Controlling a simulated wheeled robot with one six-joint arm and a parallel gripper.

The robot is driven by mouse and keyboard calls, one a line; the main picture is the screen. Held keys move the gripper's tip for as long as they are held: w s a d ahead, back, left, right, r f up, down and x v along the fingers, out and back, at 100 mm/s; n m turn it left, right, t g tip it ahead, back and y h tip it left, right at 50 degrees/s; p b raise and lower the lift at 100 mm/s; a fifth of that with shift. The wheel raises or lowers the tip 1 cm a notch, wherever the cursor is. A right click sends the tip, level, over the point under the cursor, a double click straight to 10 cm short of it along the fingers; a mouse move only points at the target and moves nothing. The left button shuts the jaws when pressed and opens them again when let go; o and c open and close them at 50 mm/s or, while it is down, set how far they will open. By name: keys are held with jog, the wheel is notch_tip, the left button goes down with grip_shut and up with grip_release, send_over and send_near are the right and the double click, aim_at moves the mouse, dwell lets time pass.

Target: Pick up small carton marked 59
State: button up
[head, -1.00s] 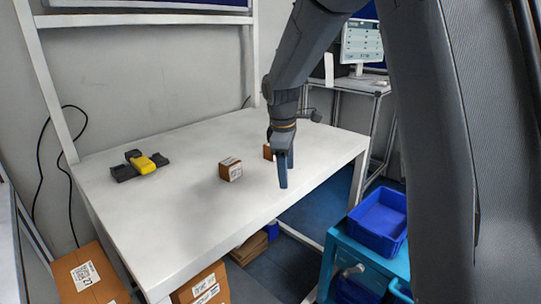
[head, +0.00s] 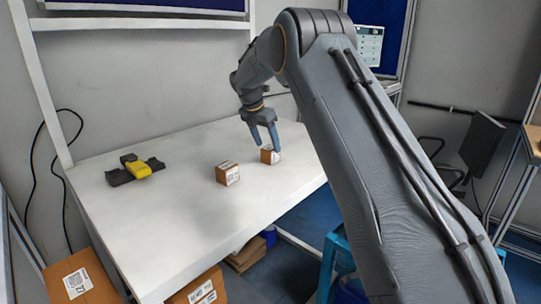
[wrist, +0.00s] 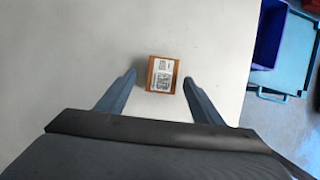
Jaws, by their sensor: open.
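Two small brown cartons with white labels stand on the white table (head: 150,215). One small carton (head: 228,174) is near the middle, and the other small carton (head: 267,156) is to its right, just below my gripper (head: 267,147). In the wrist view a carton (wrist: 162,74) with a printed label on top lies between and just ahead of the fingertips of my gripper (wrist: 159,79). My gripper is open and empty, pointing down. The fingers do not appear to touch the carton. The numbers on the labels are too small to read.
A yellow and black scanner-like device (head: 138,169) lies at the left of the table. Larger cartons (head: 82,280) are on the lower left. A blue bin (wrist: 270,35) shows beyond the table edge in the wrist view. The table between device and cartons is clear.

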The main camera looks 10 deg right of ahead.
aim_at(269, 148)
jog(key=p+x, duration=0.1)
jog(key=x, duration=0.3)
jog(key=shift+d+f+p, duration=0.25)
jog(key=shift+f+p, duration=0.1)
jog(key=c, duration=1.2)
